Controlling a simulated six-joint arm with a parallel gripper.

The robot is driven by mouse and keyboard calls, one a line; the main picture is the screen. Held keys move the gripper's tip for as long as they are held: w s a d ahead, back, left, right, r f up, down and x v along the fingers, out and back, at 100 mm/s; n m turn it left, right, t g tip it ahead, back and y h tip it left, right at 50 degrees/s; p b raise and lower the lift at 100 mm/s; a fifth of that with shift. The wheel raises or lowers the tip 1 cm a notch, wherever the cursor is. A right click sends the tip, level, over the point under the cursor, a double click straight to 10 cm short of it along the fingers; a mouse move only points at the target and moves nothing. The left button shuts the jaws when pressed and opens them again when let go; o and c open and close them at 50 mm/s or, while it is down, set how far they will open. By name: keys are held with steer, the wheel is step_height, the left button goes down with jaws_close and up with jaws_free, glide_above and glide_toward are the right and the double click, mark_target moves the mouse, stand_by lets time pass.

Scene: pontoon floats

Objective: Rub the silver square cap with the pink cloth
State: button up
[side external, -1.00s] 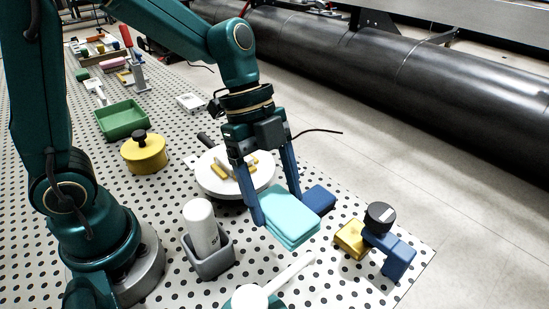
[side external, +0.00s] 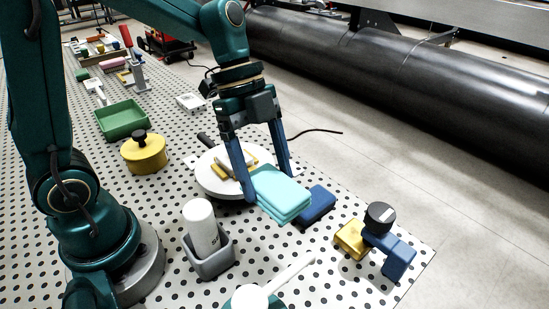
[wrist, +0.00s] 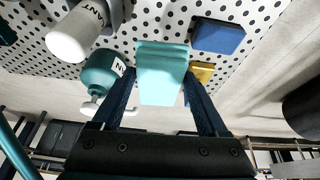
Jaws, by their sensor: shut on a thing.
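My gripper (side external: 268,184) is shut on a turquoise folded cloth or pad (side external: 283,197), held in front of the white round plate. In the wrist view the turquoise pad (wrist: 161,75) sits between my two fingers and looks like stacked layers. No pink cloth is in my gripper. A small pink item (side external: 113,64) lies far back on the table at the upper left, too small to tell if it is a cloth. I cannot make out a silver square cap in either view.
A white round plate (side external: 208,182) with yellow pieces, a blue block (side external: 318,205), a yellow block (side external: 350,241), a grey holder (side external: 212,261) with a white bottle (side external: 199,222), a yellow pot (side external: 143,154) and a green tray (side external: 121,121) stand around on the perforated table.

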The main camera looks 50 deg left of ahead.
steer(key=w+a+r+n+t, duration=0.25)
steer(key=w+a+n, duration=0.25)
steer(key=a, duration=0.3)
steer(key=r+n+y, duration=0.1)
steer(key=n, duration=0.3)
glide_above(221, 156)
steer(key=w, duration=0.4)
steer(key=shift+t, duration=0.35)
steer(key=shift+d+f, duration=0.1)
steer(key=shift+f, duration=3.4)
steer(key=shift+s+f, duration=0.25)
steer(key=shift+c, duration=0.7)
steer(key=shift+s+f, duration=0.1)
steer(key=shift+s, duration=1.65)
steer(key=w, duration=0.4)
step_height(221, 156, up, 8)
